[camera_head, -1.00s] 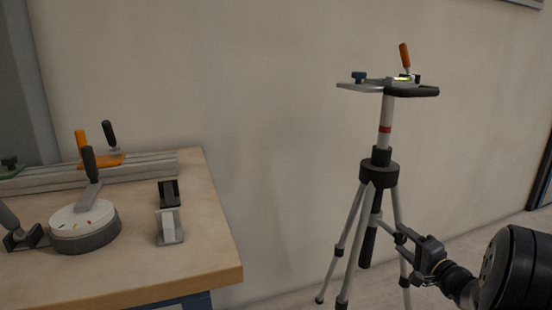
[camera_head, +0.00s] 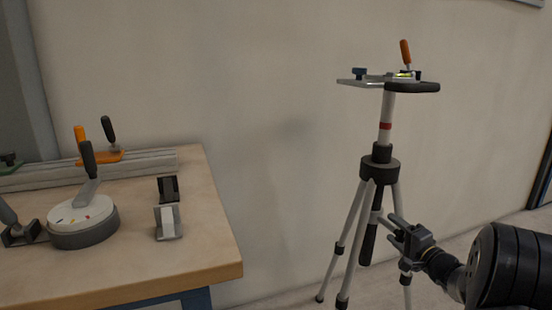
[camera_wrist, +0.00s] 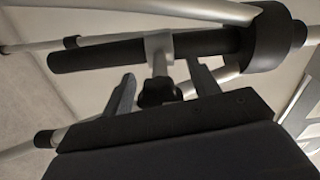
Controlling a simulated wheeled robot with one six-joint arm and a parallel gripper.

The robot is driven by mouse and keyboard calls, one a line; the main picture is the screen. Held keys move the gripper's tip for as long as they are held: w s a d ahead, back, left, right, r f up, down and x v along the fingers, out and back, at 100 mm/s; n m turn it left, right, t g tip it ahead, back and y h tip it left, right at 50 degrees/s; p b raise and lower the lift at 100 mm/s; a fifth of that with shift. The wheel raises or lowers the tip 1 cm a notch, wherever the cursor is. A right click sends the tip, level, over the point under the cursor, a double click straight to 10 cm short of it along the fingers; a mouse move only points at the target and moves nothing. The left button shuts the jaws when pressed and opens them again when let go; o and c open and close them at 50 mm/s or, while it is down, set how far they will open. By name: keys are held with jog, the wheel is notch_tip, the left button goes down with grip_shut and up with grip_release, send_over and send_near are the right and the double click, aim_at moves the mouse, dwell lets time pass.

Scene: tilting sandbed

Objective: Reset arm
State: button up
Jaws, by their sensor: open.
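My gripper (camera_head: 398,230) is in front of the tripod's legs in the head view, low at the right. In the wrist view my gripper (camera_wrist: 157,82) shows two separated grey fingers, with nothing held. A black knob on the tripod appears between the fingertips there; I cannot tell whether they touch it. The tripod (camera_head: 386,135) stands upright, with a flat plate (camera_head: 362,83) on top. An orange-handled part, a blue knob and a yellow-green spot sit on the plate.
A wooden table (camera_head: 215,240) stands at the left. It holds a round dial with a black lever (camera_head: 82,212), a grey rail (camera_head: 150,162) with an orange-handled clamp, and a small bracket (camera_head: 168,222). Bare wall lies between table and tripod.

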jog(key=m, duration=0.4)
jog(key=shift+s+d+p, duration=0.1)
jog(key=shift+s+p, duration=0.05)
jog(key=shift+p, duration=0.2)
jog(key=m+p, duration=0.4)
jog(key=shift+r, duration=0.2)
jog(key=m+p, duration=0.6)
jog(key=p, duration=0.4)
jog(key=m+p, duration=0.6)
jog(key=p, duration=0.2)
jog(key=shift+f, duration=0.15)
jog(key=shift+s+f, duration=0.2)
jog(key=shift+s, duration=0.15)
jog(key=shift+s+d, duration=0.2)
jog(key=shift+s, duration=0.25)
